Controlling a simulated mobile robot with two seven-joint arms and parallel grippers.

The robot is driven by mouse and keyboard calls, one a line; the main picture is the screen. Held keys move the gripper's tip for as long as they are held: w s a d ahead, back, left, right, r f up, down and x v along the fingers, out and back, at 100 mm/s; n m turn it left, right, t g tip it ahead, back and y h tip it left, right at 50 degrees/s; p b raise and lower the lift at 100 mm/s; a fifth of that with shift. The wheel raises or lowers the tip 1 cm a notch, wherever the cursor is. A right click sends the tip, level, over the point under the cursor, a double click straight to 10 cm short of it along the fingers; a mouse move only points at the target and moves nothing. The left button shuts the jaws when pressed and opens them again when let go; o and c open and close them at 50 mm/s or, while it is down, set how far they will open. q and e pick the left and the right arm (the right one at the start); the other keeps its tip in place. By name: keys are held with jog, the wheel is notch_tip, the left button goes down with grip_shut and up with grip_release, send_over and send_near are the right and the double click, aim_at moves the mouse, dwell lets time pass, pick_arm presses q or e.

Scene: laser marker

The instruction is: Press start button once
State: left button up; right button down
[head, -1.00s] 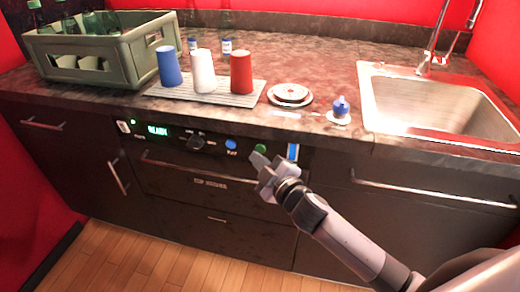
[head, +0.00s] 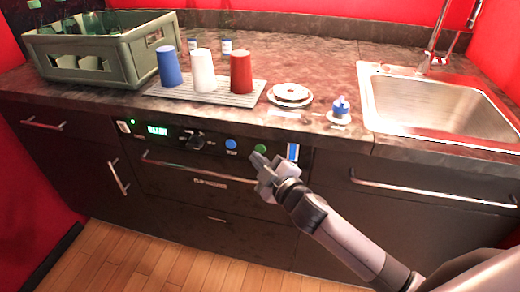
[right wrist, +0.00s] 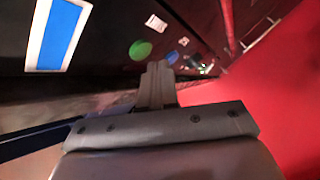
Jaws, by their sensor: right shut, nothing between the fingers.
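The green button (head: 260,148) sits on the dark control panel (head: 180,138) below the counter edge. It also shows as a green oval in the right wrist view (right wrist: 140,50). A blue button (head: 231,144) is to its left, with a label too small to read; it appears beyond the green one in the wrist view (right wrist: 172,57). My right gripper (head: 256,160) is shut and empty, its tips just below the green button in the head view. In the wrist view the fingertips (right wrist: 158,68) point toward the buttons; contact cannot be told. My left gripper is not in view.
The panel also has a black knob (head: 194,143), a lit green display (head: 158,131) and a blue-and-white strip (head: 293,152). A drawer handle (head: 198,172) runs below. Cups, plates, a bottle crate (head: 105,58) and a sink (head: 440,100) are on the counter above.

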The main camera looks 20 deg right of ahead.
jog(key=shift+w+d, duration=0.1)
dwell(0.6)
jog(key=shift+w+d, duration=0.15)
jog(key=shift+w, duration=0.15)
jog(key=shift+w+d, duration=0.25)
jog(key=shift+w, duration=0.05)
dwell(0.9)
jog(key=shift+s+a, duration=0.1)
jog(key=shift+s, duration=0.05)
jog(key=shift+s+a+p, duration=0.3)
jog(key=shift+s+a, duration=0.05)
jog(key=shift+s, duration=0.15)
jog(key=s+a, duration=0.2)
jog(key=s, duration=0.2)
jog(key=shift+s+a, duration=0.1)
jog(key=shift+a, duration=0.3)
